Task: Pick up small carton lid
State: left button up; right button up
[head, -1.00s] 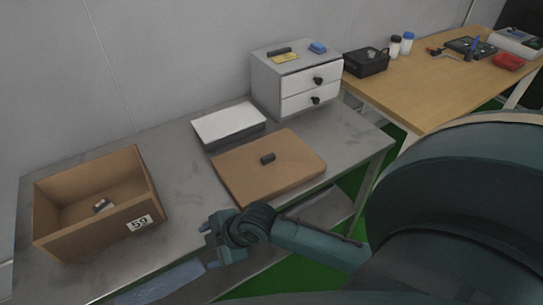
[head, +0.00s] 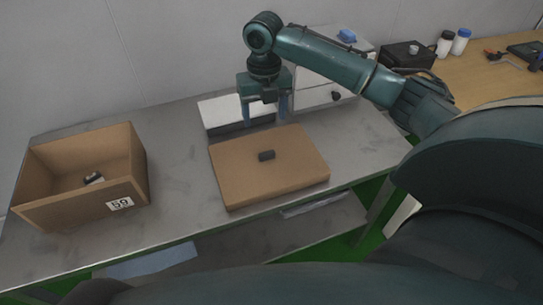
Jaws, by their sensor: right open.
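The small carton lid (head: 236,176) is a flat brown cardboard piece lying on the grey metal table. My right gripper (head: 265,116) points down just behind the lid's far edge, above the white-topped box. It is open, with its two fingers apart and nothing seen between them. My left gripper is not in view.
An open brown carton (head: 75,200) marked 59 stands at the left with a small dark object inside. A white-topped flat box (head: 222,112) lies behind the lid. A white drawer unit (head: 318,95) stands behind my right arm. The table (head: 178,165) is bare between carton and lid.

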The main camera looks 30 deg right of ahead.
aim_at(267, 153)
jog(key=f, duration=1.2)
jog(key=shift+w+d+f, duration=0.1)
jog(key=shift+d+f, duration=0.15)
jog(key=shift+c, duration=0.2)
jog(key=c, duration=1.3)
jog(key=shift+r, duration=0.1)
